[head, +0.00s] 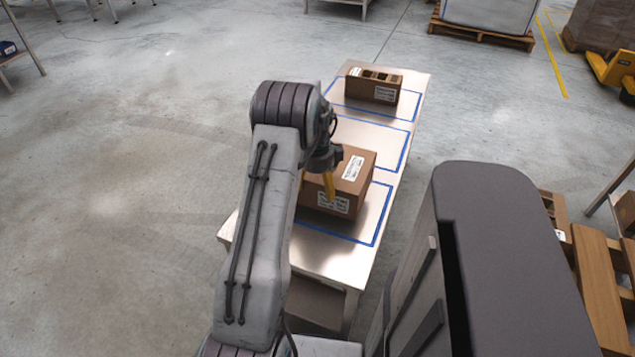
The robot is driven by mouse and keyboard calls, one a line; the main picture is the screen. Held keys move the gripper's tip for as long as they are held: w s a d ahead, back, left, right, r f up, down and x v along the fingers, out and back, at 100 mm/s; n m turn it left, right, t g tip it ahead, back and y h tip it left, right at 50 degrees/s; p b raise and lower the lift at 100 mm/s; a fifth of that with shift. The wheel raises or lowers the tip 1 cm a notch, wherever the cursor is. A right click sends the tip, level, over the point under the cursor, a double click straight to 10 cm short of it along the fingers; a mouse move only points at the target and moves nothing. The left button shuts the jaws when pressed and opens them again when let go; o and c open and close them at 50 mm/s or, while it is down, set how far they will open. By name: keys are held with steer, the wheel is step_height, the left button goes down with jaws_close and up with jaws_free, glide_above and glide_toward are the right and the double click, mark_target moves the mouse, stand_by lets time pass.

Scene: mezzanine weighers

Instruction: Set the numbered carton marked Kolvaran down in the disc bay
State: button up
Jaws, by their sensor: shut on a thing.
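A long metal bench (328,262) carries three bays outlined in blue tape; no disc mark can be made out. A brown carton (354,188) with white labels is at the near bay; the print is too small to read. My gripper (329,188) is shut on this carton at its left side, with one yellow finger showing. The other finger is hidden. Whether the carton touches the bench I cannot tell. My arm hides the bay's left part.
The middle bay (376,135) looks empty. Wooden pallets (601,285) lie at the right. A yellow pallet truck (615,70) stands at the upper right. Open concrete floor lies left of the bench.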

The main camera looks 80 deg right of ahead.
mark_target(318, 195)
steer(key=shift+f+b, duration=1.45)
steer(key=shift+f, duration=0.8)
steer(key=o, duration=1.1)
